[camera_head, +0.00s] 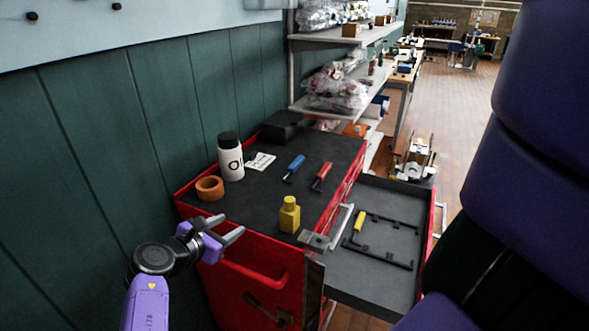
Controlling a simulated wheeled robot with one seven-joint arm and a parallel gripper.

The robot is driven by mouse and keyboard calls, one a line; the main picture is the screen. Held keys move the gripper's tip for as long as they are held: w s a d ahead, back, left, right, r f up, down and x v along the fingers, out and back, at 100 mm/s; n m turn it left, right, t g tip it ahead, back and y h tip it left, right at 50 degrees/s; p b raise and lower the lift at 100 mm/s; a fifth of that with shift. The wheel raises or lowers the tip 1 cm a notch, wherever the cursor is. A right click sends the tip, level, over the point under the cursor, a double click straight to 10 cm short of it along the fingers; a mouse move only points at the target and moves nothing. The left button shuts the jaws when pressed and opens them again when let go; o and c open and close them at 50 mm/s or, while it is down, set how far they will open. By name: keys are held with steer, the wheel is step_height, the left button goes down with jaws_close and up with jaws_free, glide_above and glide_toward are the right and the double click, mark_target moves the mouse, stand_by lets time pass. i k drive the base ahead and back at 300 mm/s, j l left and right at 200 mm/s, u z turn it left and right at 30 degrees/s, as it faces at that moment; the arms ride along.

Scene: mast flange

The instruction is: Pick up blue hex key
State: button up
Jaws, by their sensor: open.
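The blue hex key (295,165) lies on the black top of the red tool cart (250,204), near the middle. Its blue handle shows clearly; its thin metal part is hard to make out. A red-handled tool (321,177) lies just to its right. My gripper (228,240) is at the cart's near left edge, in front of and to the left of the blue hex key, well apart from it. Its fingers are open and nothing shows between them.
A white bottle (231,161), orange tape roll (209,188), paper card (260,161), black box (281,126) and yellow bottle (289,215) stand around the cart top. An open drawer (347,283) at right holds a yellow-handled tool (359,222). A green wall borders the left.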

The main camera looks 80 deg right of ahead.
mark_target(293, 167)
steer(key=k+l, duration=0.1)
steer(key=l, duration=0.85)
steer(key=k+l, duration=0.15)
steer(key=l, duration=0.35)
